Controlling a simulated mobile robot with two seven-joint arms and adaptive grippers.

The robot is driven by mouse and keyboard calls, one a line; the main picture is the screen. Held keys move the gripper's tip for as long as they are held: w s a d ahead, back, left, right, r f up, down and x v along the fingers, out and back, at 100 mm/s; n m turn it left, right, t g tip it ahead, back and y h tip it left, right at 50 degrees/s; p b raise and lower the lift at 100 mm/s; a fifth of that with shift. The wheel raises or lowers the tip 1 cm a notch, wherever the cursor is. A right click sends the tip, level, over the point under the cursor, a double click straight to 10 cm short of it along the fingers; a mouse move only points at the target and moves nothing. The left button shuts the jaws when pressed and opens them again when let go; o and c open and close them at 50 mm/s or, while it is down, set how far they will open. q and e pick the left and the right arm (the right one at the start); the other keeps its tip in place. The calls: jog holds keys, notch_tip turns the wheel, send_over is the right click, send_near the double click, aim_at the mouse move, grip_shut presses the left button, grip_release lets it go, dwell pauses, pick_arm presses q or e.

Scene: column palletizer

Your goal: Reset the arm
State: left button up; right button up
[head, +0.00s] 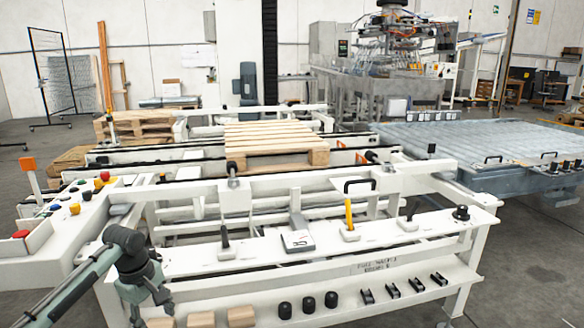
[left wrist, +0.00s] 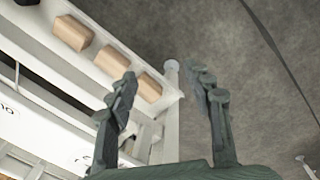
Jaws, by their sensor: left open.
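My left arm (head: 85,285) comes in from the lower left of the head view and bends at a dark joint beside the white machine frame. My left gripper (left wrist: 162,75) shows in the left wrist view with its two dark green-grey fingers spread apart and nothing between them. Past the fingers are the end of a white shelf (left wrist: 170,95) and the grey floor. My right gripper is in neither view.
Several tan blocks (head: 200,319) sit on the lower white shelf, close to my left arm; they also show in the left wrist view (left wrist: 112,62). A control panel (head: 60,215) with coloured buttons stands at the left. A wooden pallet (head: 275,150) lies behind the front rail.

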pick_arm(q)
jog(key=s+d+f+m, duration=0.2)
jog(key=s+f+m, duration=0.2)
jog(key=s+f, duration=0.55)
jog(key=s+d+f+m, duration=0.3)
jog(key=s+f+m, duration=0.15)
jog(key=f, duration=0.95)
jog(key=s+a+f+m, duration=0.1)
jog(key=s+f+m, duration=0.2)
jog(key=s, duration=0.6)
jog(key=s+a+f+m+t+y, duration=0.1)
jog(key=s+f+m, duration=0.2)
jog(key=s+f, duration=0.3)
jog(key=s, duration=0.4)
jog(key=shift+f+m+y, duration=0.2)
jog(key=shift+m+y, duration=0.1)
jog(key=shift+m, duration=0.05)
jog(key=shift+c, duration=0.2)
